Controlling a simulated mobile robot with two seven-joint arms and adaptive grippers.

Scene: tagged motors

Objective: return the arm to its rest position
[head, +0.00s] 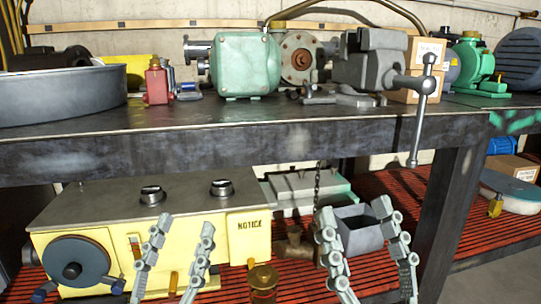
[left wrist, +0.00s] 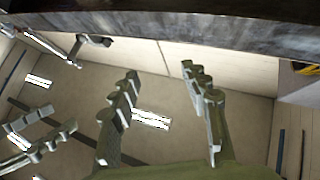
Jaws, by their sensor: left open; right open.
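My left gripper (head: 185,224) is low in the head view, in front of the yellow machine on the lower shelf. Its two grey, jointed fingers point up and stand apart with nothing between them. In the left wrist view the left gripper (left wrist: 160,72) is also open and empty, below the dark bench edge. My right gripper (head: 353,210) is further right in the head view, in front of a grey open box on the lower shelf. Its fingers are spread, with the box visible behind the gap. Both arms' links are mostly out of the head view.
The dark metal bench front (head: 200,150) runs above both grippers. A vise (head: 372,62) with a hanging handle sits on it, beside a green motor (head: 243,65). The yellow machine (head: 243,236) fills the lower shelf at left. A bench leg (head: 446,215) stands right of the right gripper.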

